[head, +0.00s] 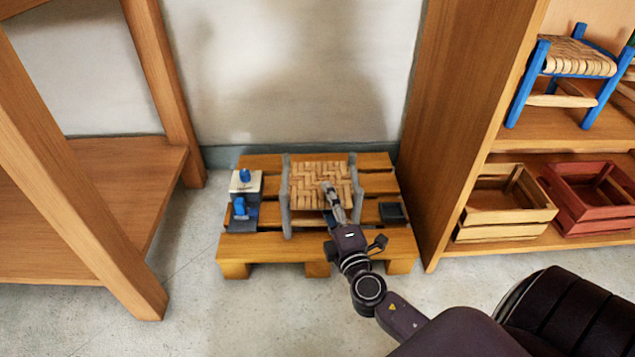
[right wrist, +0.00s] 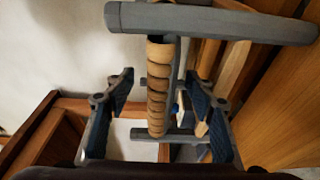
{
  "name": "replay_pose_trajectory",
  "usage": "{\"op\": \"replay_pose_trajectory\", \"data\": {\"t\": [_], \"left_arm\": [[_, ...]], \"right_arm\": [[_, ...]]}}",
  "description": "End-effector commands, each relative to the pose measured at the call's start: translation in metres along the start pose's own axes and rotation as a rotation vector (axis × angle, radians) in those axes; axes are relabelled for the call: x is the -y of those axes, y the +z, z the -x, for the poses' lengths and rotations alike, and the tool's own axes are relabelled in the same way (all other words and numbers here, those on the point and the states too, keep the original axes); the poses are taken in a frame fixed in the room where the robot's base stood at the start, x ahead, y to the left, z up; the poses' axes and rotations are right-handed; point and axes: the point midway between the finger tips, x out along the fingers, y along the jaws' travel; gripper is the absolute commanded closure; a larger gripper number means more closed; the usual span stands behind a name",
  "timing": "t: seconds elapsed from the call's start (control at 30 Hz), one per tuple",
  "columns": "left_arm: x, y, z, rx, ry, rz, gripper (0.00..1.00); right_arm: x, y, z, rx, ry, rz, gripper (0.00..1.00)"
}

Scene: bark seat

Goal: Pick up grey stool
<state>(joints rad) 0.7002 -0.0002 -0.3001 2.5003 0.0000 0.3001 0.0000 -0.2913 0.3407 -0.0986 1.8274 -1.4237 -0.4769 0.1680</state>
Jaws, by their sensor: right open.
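The grey stool (head: 324,180) stands on a low wooden pallet (head: 256,246) by the wall. It has grey posts and a woven bark seat. My right gripper (head: 333,192) reaches over it from the front right, with its fingers at the seat. In the right wrist view my right gripper (right wrist: 158,85) is open. Its two fingers lie either side of the stool's bark-wrapped edge (right wrist: 158,100), with gaps visible on both sides. A grey post of the stool (right wrist: 220,22) crosses the top of that view. My left gripper is not in view.
A white-and-blue item (head: 245,182) and a small dark tray (head: 392,212) sit on the pallet beside the stool. A wooden shelf holds a blue stool (head: 570,60), a wooden crate (head: 505,205) and a red crate (head: 590,195). A wooden bench frame (head: 75,215) stands left.

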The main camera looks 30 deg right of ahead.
Motion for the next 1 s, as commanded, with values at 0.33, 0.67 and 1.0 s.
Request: {"op": "replay_pose_trajectory", "data": {"t": [0.33, 0.67, 1.0], "left_arm": [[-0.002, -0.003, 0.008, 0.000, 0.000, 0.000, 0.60], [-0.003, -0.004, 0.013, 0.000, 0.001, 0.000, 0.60], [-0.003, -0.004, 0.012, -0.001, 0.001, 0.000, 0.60]], "right_arm": [[-0.001, -0.001, -0.043, -0.002, 0.004, 0.001, 0.50], [-0.001, -0.001, -0.070, -0.002, 0.002, 0.001, 0.50], [-0.001, 0.000, -0.069, -0.002, 0.001, 0.001, 0.69]]}}
